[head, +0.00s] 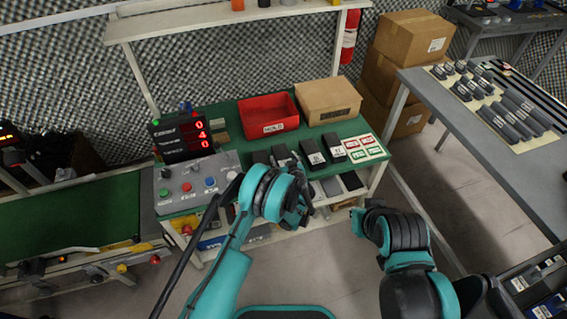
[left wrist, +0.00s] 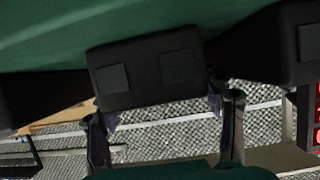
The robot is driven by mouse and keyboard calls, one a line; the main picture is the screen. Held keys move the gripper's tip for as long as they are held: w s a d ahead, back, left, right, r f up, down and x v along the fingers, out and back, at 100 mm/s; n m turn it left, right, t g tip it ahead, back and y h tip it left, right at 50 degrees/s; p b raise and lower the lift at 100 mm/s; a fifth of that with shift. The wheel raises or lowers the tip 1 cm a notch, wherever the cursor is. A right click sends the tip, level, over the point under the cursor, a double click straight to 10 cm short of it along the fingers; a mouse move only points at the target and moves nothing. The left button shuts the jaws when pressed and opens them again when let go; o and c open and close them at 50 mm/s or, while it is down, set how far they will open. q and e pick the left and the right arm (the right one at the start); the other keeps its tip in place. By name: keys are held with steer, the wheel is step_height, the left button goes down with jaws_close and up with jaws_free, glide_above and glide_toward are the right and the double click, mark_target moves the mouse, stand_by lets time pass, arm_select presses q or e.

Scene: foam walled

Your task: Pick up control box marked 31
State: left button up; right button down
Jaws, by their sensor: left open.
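In the left wrist view, a black box (left wrist: 148,68) shows between the open fingers (left wrist: 166,133), with another (left wrist: 292,45) to the right. My right arm is at the lower right; its fingers are unclear.
A red bin (head: 268,111) and a cardboard box (head: 328,100) stand behind the boxes. A button panel (head: 196,183) and a red digit display (head: 182,137) are left, green and red label cards (head: 364,148) right. A grey table (head: 480,130) stands farther right.

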arm_select(q)
steer(key=shift+w+a+f, duration=0.1)
steer(key=shift+w, duration=0.3)
steer(key=c, duration=1.2)
